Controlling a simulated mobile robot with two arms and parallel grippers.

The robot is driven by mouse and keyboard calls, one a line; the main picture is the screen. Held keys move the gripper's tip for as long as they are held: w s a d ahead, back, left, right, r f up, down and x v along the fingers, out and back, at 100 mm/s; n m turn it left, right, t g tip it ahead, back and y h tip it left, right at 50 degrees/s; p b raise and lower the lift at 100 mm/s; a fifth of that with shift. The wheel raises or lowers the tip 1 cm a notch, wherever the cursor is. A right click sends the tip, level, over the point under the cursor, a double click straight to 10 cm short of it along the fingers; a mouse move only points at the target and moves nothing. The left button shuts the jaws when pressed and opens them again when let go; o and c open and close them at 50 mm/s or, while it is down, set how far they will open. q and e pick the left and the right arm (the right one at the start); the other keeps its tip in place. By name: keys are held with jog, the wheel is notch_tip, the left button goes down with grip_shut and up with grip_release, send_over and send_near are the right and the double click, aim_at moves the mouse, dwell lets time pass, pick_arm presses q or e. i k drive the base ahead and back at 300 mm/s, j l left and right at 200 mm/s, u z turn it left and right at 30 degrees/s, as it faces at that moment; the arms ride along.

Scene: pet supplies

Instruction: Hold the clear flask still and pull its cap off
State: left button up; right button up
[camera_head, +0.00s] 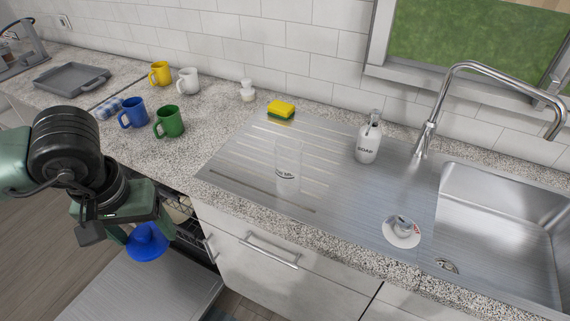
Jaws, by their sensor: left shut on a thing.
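My left gripper (146,226) is at the lower left, in front of the counter and well away from the clear vessel. It is shut on a rounded blue object (147,244), perhaps a bowl or mug, held above an open dishwasher door. The fingers hide part of this object. My right gripper is not in view.
A soap bottle (368,139), a yellow sponge (281,108) and a small white dish (401,232) with something on it are on the drainboard (330,200). Several mugs stand at the back left. The sink (500,220) and faucet (433,115) are right. The dishwasher door (150,291) hangs open.

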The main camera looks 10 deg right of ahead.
aim_at(287, 148)
jog(key=i+j+z, duration=0.2)
jog(key=j, duration=0.2)
jog(key=j+z, duration=0.2)
jog(key=j, duration=0.2)
jog(key=i+j+z, duration=0.15)
jog(key=j, duration=0.35)
jog(key=i+l+z, duration=0.1)
jog(key=z, duration=0.3)
jog(key=i+z, duration=0.25)
jog(key=z, duration=0.15)
jog(key=i+z, duration=0.15)
jog(key=z, duration=0.25)
